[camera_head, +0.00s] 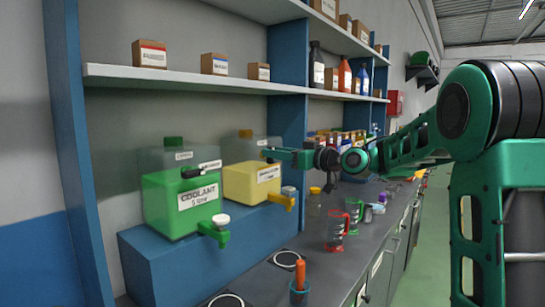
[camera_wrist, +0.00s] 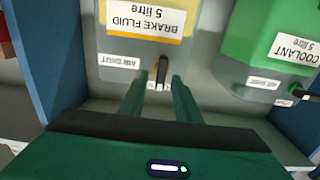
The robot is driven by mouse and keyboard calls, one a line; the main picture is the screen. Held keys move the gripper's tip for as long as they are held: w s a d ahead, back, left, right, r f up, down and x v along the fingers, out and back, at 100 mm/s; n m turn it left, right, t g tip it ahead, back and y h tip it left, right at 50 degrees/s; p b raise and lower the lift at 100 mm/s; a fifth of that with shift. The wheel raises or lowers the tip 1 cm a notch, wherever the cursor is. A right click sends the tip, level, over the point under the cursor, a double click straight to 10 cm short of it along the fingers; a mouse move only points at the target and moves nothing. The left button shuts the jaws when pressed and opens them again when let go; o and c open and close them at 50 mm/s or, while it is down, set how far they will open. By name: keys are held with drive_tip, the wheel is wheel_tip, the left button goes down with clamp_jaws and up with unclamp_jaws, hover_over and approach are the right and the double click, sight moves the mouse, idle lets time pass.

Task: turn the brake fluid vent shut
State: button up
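The brake fluid container (camera_head: 240,184) holds yellow fluid below a clear upper part and stands on a blue raised block. It also shows upside down in the wrist view (camera_wrist: 115,45), with its label and a small "AIR SHUT" label. Its vent is a black lever (camera_wrist: 162,70) pointing along my fingers in the wrist view. My gripper (camera_wrist: 162,80) is open, with one green finger on each side of the lever. A gap shows on both sides, though contact is hard to judge. In the head view my gripper (camera_head: 270,154) is at the container's upper front edge.
A green coolant container (camera_head: 170,212) with its own black vent lever (camera_head: 203,167) stands to the left. A yellow tap (camera_head: 285,202) juts out below the brake fluid. A shelf (camera_head: 190,80) runs above.

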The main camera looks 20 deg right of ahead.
drive_tip(key=shift+w+a, duration=0.15)
drive_tip(key=shift+c, duration=0.6)
clamp_jaws()
